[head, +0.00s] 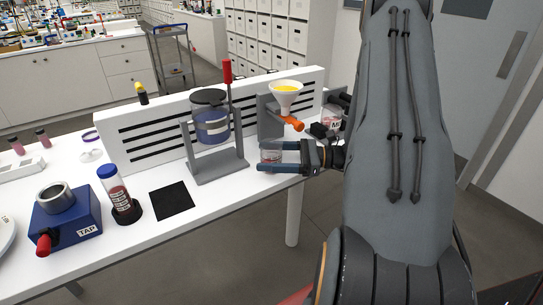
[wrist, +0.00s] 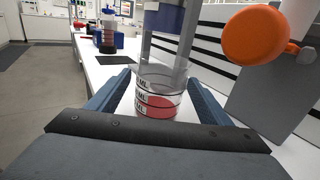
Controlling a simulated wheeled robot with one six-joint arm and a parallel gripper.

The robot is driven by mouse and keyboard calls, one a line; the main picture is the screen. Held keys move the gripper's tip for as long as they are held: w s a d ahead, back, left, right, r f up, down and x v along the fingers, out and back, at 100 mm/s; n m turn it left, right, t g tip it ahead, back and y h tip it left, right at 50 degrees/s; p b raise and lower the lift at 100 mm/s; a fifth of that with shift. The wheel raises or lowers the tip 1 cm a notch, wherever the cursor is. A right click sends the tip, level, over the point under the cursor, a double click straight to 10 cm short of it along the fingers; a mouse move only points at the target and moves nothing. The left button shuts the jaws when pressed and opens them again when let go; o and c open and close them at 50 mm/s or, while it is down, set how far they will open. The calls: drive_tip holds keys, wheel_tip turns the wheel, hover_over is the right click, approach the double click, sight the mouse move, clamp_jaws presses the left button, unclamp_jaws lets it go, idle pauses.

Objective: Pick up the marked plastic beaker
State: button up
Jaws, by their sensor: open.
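My gripper (head: 259,158) is open at the bench's front edge, with one finger on each side of the beaker. In the wrist view the two blue fingers flank the beaker, and the dark palm edge hides part of its foot. I cannot tell whether either finger touches it.
A grey stand with a lidded blue jar (head: 211,124) and red handle is close to the left. A funnel (head: 285,94) with an orange knob (wrist: 256,35) is just behind. A blue TAP device (head: 66,218), blue-capped tube (head: 118,195) and black mat (head: 172,201) lie further left.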

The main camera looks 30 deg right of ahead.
drive_tip(key=shift+p+x, duration=0.4)
drive_tip(key=shift+x, duration=1.1)
drive_tip(key=shift+c, duration=0.2)
drive_tip(key=c, duration=1.1)
drive_tip(key=shift+r, duration=0.1)
